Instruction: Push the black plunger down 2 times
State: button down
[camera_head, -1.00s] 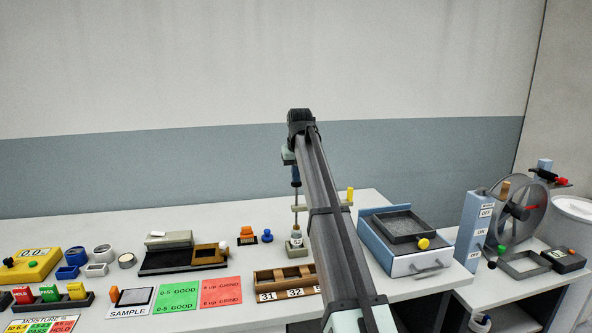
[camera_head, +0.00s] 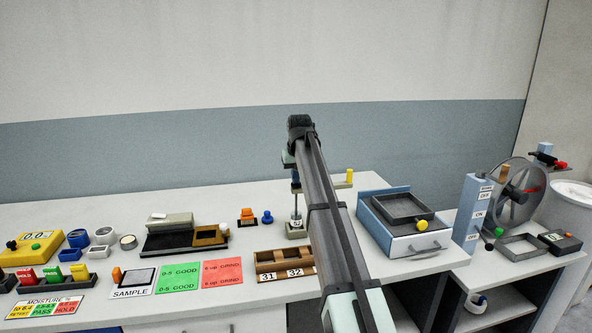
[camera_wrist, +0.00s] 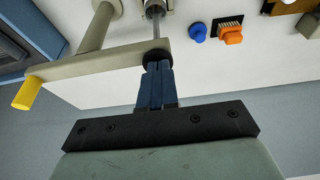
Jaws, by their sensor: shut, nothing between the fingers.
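The black plunger (camera_wrist: 154,57) shows in the wrist view as a dark round cap at the edge of a beige crossbar (camera_wrist: 105,62), with a metal rod (camera_wrist: 156,30) beyond it. My gripper (camera_wrist: 155,66) is shut, its blue fingers together and empty. The fingertips are right at the plunger's cap and appear to touch it. In the head view my gripper (camera_head: 295,182) is over the stand, partly behind my arm.
A yellow knob (camera_head: 350,176) is on the crossbar's end, right of my arm. A blue box with a dark tray (camera_head: 405,206) stands to the right. Orange (camera_head: 247,215) and blue (camera_head: 267,217) knobs stand left. A wooden rack (camera_head: 268,264) lies in front.

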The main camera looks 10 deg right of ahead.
jog(key=shift+s+f, duration=0.15)
jog(key=shift+f, duration=0.05)
jog(key=w+v, duration=0.1)
jog(key=v, duration=1.3)
jog(key=shift+w+r, duration=0.2)
jog(key=shift+r, duration=0.1)
jog(key=shift+r, duration=0.1)
notch_tip(320, 180, up, 7)
dwell(0.5)
jog(key=s+x, duration=0.1)
jog(key=x, duration=1.2)
jog(key=shift+f, duration=0.6)
